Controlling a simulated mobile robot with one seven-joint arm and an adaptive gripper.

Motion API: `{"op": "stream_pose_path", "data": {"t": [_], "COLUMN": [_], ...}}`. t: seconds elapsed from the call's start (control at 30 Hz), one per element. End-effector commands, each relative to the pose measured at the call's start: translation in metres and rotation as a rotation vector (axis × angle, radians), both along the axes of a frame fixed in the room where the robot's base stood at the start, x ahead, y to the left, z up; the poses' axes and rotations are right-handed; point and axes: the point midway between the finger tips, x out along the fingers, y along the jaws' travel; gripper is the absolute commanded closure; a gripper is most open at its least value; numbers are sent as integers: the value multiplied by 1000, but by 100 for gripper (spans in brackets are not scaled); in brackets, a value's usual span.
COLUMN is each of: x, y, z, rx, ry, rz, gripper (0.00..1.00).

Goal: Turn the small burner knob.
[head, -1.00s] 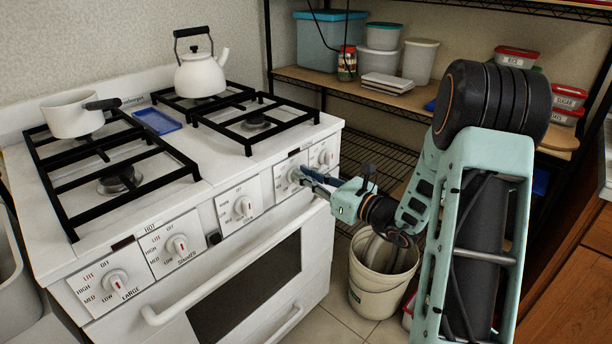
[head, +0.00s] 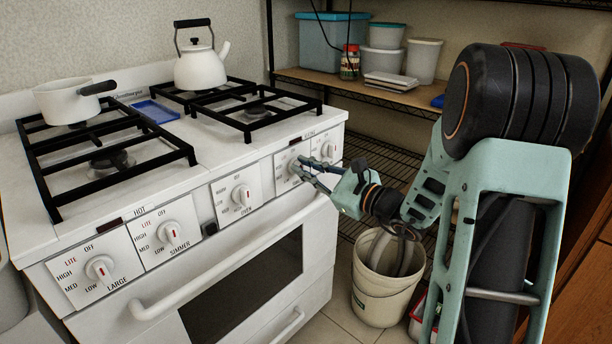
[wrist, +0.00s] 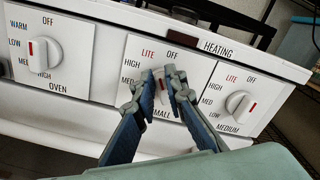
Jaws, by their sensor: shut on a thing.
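The small burner knob (wrist: 161,84) is a round white knob with a red mark, on a stove panel whose label, partly hidden, reads "MALL". In the head view the same knob (head: 296,168) is on the stove front, second from the right. My gripper (wrist: 163,74) is shut on it, one finger on each side. In the head view my gripper (head: 303,168) reaches the knob from the right. The fingers cover much of the knob, so its exact setting is hard to read.
The medium knob (wrist: 238,104) is close on the right and the oven knob (wrist: 39,52) on the left. The oven door handle (head: 230,258) runs below the panel. A white kettle (head: 200,68) and a saucepan (head: 68,101) stand on the stove. A bucket (head: 385,283) is below my arm.

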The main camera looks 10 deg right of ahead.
Motion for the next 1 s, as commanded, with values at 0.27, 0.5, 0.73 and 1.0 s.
{"op": "stream_pose_path", "data": {"t": [0.27,0.5,0.73,1.0], "x": [-1,-1,-1,-1], "y": [0,0,0,1], "z": [-2,-1,-1,-1], "rx": [-47,-50,-49,-48], "ry": [-31,-33,-33,-34], "rz": [0,0,0,-1], "gripper": [100,100,79,71]}}
